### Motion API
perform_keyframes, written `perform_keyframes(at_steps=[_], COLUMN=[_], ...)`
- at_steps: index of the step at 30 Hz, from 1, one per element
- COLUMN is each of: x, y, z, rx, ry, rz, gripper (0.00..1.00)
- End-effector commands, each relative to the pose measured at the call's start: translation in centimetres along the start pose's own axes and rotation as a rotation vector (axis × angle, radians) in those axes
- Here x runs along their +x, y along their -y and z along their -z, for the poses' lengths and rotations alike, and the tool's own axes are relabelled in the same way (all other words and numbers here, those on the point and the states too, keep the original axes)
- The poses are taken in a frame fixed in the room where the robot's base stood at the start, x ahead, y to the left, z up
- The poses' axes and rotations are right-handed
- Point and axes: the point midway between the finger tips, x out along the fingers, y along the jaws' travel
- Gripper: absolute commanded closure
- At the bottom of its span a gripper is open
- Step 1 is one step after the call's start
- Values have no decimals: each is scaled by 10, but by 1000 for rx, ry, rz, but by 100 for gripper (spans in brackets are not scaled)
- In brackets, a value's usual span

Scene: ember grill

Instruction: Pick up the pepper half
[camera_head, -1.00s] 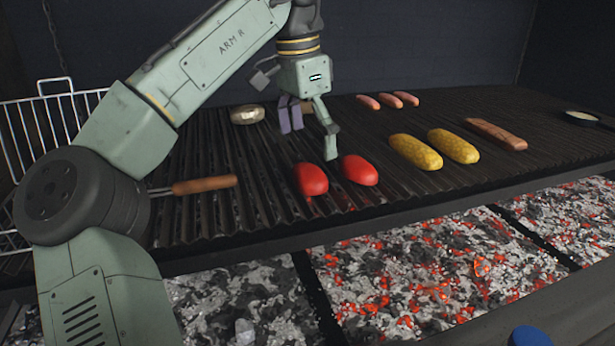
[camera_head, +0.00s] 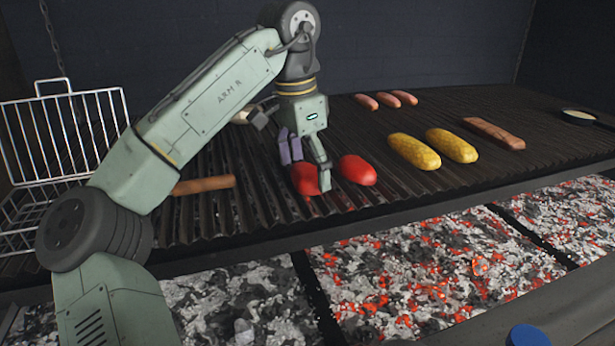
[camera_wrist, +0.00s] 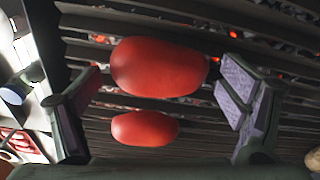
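Two red pepper halves lie side by side on the dark ribbed grill: the left one (camera_head: 304,180) and the right one (camera_head: 357,170). My gripper (camera_head: 306,168) is low at the left pepper half, with one finger in front of part of it and the purple-padded finger behind it. In the wrist view my gripper (camera_wrist: 158,104) is open. Both red halves, a larger one (camera_wrist: 160,67) and a smaller one (camera_wrist: 145,128), show between its spread fingers. Neither finger visibly presses on a pepper half.
A wire basket (camera_head: 60,140) and a wooden handle (camera_head: 203,185) are at left. Glowing coals (camera_head: 420,265) lie below the front edge.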

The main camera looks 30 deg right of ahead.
Motion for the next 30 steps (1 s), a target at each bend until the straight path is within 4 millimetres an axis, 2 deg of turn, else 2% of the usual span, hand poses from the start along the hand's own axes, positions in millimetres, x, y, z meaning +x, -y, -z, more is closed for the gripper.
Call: perform_keyframes(at_steps=[2,17,26,27,28,30], x=[0,0,-1,-3,-4,-8], y=[0,0,0,0,0,0], z=[0,0,0,0,0,1], rx=[0,0,0,0,0,-1], ry=[0,0,1,1,1,1], rz=[0,0,0,0,1,1], gripper=[19,52,52,57,57,70])
